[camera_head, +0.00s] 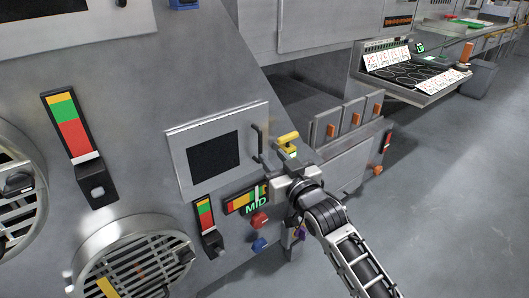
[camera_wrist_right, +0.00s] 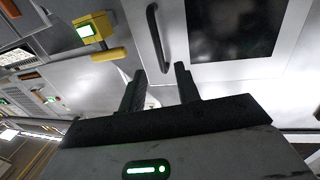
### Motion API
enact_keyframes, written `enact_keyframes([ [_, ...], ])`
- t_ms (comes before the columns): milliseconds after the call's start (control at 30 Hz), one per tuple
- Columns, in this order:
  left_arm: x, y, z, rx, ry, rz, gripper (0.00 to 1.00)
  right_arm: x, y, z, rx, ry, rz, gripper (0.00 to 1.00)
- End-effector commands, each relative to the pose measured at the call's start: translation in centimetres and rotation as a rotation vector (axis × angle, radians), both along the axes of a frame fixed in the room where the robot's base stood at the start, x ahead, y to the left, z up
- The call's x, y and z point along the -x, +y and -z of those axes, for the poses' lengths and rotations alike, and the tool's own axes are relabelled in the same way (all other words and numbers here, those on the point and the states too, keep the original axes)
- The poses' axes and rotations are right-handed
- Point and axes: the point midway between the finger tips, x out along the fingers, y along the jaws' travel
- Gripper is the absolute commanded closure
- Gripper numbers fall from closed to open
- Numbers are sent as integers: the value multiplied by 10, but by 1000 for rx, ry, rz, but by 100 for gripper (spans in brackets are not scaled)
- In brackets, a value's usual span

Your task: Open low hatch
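A grey hatch (camera_head: 180,142) with a dark square window is set low in the machine's sloped front. It looks closed. Its black vertical bar handle (camera_head: 257,143) is on the right edge. In the right wrist view the hatch (camera_wrist_right: 292,62) fills the upper right, and the handle (camera_wrist_right: 155,38) stands just beyond the fingertips. My right gripper (camera_head: 278,172) is just below and right of the handle, apart from it. In the right wrist view my right gripper (camera_wrist_right: 160,72) has its two dark fingers spread with nothing between them. My left gripper is not in view.
A yellow device (camera_head: 287,138) sits close to the handle and my gripper; its green screen (camera_wrist_right: 86,30) shows in the wrist view. Below the hatch are a MID display (camera_head: 256,208), a red button (camera_head: 259,220) and a lever (camera_head: 211,240). Open floor (camera_head: 450,190) lies to the right.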

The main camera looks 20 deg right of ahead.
Motion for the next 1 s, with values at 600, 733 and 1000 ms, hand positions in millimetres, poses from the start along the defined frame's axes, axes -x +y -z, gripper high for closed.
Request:
enact_keyframes([
  [600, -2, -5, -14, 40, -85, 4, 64, -56, 9, 0, 0, 0, 0, 67],
  [733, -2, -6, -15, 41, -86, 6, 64, -55, 9, 0, 0, 0, 0, 73],
  [1000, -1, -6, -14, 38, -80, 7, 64, -55, 9, 0, 0, 0, 0, 100],
])
